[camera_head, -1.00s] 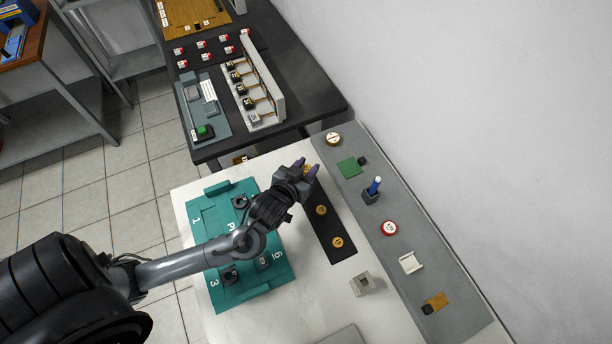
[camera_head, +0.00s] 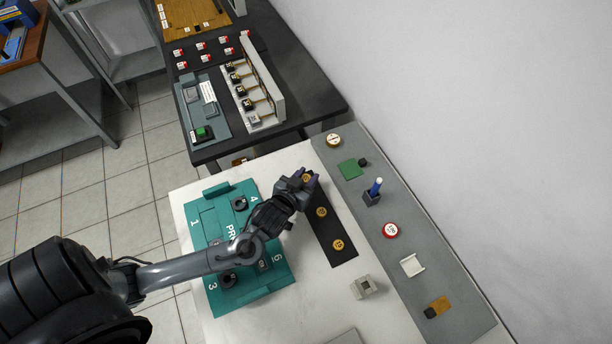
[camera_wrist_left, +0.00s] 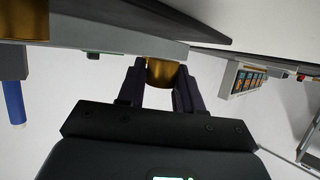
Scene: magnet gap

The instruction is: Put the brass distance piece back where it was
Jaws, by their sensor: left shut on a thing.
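My left gripper (camera_head: 306,179) is at the far end of the black strip (camera_head: 334,223). It is shut on a brass piece (camera_head: 308,178), which also shows between the fingers in the left wrist view (camera_wrist_left: 161,72). Two more round brass pieces stand on the strip, one in the middle (camera_head: 321,212) and one near its front end (camera_head: 338,245). I cannot tell whether the held piece touches the strip. My right gripper is not in view.
A teal fixture plate (camera_head: 215,293) with numbered stations lies left of the strip, under my arm. A grey block (camera_head: 364,286) stands on the white table.

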